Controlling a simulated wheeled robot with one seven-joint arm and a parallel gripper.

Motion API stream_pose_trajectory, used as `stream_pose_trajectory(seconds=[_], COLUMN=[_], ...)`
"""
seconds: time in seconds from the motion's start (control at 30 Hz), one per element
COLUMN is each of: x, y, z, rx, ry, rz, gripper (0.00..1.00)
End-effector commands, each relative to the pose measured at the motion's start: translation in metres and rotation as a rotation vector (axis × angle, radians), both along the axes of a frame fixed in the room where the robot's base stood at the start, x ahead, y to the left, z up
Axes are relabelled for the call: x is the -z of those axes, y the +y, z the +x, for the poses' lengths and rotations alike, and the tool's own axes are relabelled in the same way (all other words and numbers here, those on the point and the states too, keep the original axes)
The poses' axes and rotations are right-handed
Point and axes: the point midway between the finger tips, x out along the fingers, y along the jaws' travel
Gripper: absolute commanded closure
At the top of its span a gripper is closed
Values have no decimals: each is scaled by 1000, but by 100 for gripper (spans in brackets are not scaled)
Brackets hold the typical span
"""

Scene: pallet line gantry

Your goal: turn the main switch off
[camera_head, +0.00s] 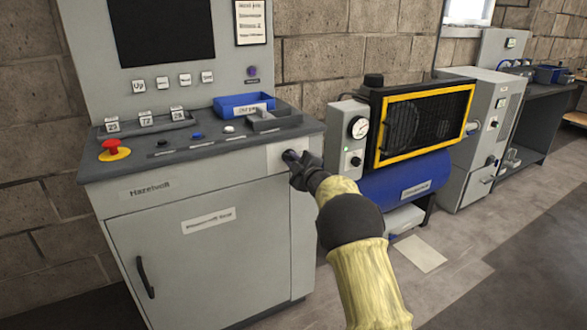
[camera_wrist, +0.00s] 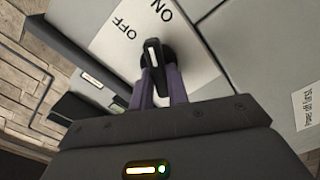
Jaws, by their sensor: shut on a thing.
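The main switch is a black rotary knob with a white pointer line, on a light plate marked OFF and ON on the grey cabinet (camera_head: 205,250). In the wrist view the knob (camera_wrist: 153,52) sits between my two fingers, and its pointer line runs roughly up the picture. The plate (camera_wrist: 115,45) shows OFF to the left of the knob and ON above it. My gripper (camera_head: 291,157) is at the cabinet's upper right corner, shut on the knob. In the head view my gripper hides most of the knob.
A red emergency button (camera_head: 112,148) and a blue tray (camera_head: 243,104) are on the console top. A compressor with a yellow-framed guard (camera_head: 380,130) and blue tank (camera_head: 405,180) stands close to the right of my gripper. Open floor (camera_head: 470,260) lies at the lower right.

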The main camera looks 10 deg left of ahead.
Motion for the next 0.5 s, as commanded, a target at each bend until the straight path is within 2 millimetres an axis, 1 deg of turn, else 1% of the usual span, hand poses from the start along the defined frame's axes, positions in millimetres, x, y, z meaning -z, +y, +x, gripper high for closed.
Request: stream_pose_trajectory(seconds=[0.03,0.3,0.5], x=[5,7,7], y=[1,2,2], z=[-1,-1,-1], rx=[-2,-2,-2], ry=[-26,-162,-235], rz=[-39,-240,-352], gripper=[100,100,100])
